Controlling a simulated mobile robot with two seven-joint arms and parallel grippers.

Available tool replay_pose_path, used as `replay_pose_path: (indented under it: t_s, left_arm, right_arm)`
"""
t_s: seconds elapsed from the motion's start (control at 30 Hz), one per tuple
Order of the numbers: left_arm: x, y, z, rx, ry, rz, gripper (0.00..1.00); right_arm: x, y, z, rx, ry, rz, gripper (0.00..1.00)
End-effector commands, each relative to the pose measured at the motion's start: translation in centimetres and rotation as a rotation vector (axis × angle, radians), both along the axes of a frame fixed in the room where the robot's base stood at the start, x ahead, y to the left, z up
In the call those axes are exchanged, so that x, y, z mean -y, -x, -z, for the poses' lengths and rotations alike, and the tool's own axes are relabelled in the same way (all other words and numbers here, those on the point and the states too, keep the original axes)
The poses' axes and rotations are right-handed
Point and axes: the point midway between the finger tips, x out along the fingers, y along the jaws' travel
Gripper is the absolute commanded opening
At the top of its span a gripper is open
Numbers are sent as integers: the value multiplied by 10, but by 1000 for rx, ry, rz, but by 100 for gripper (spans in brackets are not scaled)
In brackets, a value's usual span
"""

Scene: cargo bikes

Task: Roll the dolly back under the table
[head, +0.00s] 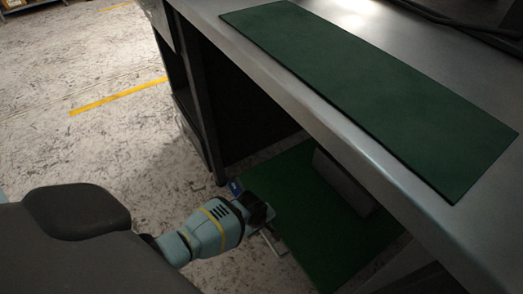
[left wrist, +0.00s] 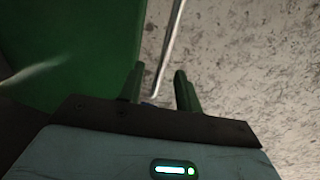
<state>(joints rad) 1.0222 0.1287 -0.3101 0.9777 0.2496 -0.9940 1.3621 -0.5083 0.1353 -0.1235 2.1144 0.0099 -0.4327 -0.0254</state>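The dolly (head: 300,205) has a flat green deck and sits partly under the steel table (head: 350,120), its near end sticking out in front. A thin metal bar (head: 272,244) shows at the dolly's near edge. My left gripper (head: 268,222) is low beside that edge. In the left wrist view the green deck (left wrist: 70,50) fills the upper left. The bar (left wrist: 172,45) runs down between the two fingers (left wrist: 160,88), which stand apart with gaps on both sides of it. Whether a finger touches the bar is unclear. My right gripper is out of view.
A green mat (head: 370,85) lies on the tabletop. A dark table leg (head: 205,110) stands left of the dolly. A grey block-like part (head: 342,183) shows under the table above the deck. Open scuffed floor with a yellow line (head: 118,96) lies to the left.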

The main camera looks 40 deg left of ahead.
Motion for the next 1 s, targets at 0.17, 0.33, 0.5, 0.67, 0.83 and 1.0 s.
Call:
replay_pose_path:
  t_s: [0.17, 0.33, 0.5, 0.67, 0.83, 1.0]
  left_arm:
    - [-2, 3, -30, 4, 1, 0, 34]
    - [-3, 6, -41, 3, -1, 1, 34]
    - [-3, 7, -42, 0, -1, 1, 34]
    - [-3, 7, -41, 0, -1, 1, 34]
    - [-3, 7, -41, 0, -1, 1, 34]
    - [-3, 7, -41, 0, -1, 1, 34]
  right_arm:
    - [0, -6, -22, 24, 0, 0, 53]
    - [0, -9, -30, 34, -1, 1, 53]
    - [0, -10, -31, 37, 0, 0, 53]
    - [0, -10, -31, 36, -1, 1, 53]
    - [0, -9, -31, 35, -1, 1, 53]
    - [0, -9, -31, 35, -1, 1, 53]
